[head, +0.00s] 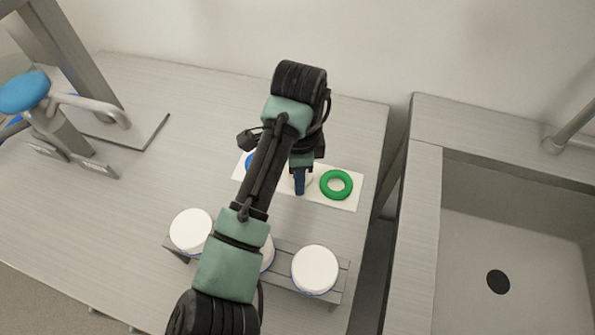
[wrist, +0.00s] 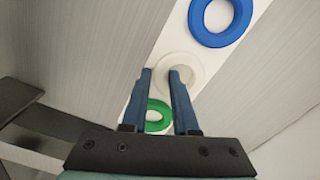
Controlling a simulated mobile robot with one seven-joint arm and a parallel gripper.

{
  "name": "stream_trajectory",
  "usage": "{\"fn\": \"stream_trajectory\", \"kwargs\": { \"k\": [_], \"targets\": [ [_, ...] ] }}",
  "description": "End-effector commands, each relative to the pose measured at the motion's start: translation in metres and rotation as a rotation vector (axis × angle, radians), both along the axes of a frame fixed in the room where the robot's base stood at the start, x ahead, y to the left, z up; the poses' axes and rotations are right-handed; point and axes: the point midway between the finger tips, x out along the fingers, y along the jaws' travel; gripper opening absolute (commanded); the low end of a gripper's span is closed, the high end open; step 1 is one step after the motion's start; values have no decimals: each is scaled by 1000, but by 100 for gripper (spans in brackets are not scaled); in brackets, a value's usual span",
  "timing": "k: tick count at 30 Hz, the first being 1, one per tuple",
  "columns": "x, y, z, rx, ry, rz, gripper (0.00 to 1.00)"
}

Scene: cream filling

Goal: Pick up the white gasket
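The white gasket (wrist: 193,62) lies on a white strip (wrist: 170,35), between a blue ring (wrist: 239,28) and a green ring (wrist: 166,117). My gripper (wrist: 160,72) points down at it with two blue fingers apart. In the wrist view the left fingertip is at the gasket's left edge and the right fingertip overlaps its middle. I cannot tell whether they touch it. In the head view my gripper (head: 299,190) hides most of the gasket. The green ring (head: 325,179) is to its right and the blue ring (head: 250,161) is partly hidden to its left.
A rack (head: 340,285) with white round-topped containers (head: 315,269) stands nearer the camera. A metal stand with a blue knob (head: 24,92) is at the left. A sink (head: 520,225) lies right of the table (head: 190,100).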

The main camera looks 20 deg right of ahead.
Motion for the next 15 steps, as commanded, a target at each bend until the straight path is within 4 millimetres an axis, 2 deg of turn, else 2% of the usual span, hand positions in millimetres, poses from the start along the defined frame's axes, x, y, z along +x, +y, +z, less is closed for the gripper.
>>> {"fn": "stream_trajectory", "kwargs": {
  "k": [1, 4, 15],
  "targets": [
    [0, 0, 0, 0, 0, 0, 17],
    [0, 0, 0, 0, 0, 0, 0],
    [0, 0, 1, 0, 0, 0, 0]
  ]
}}
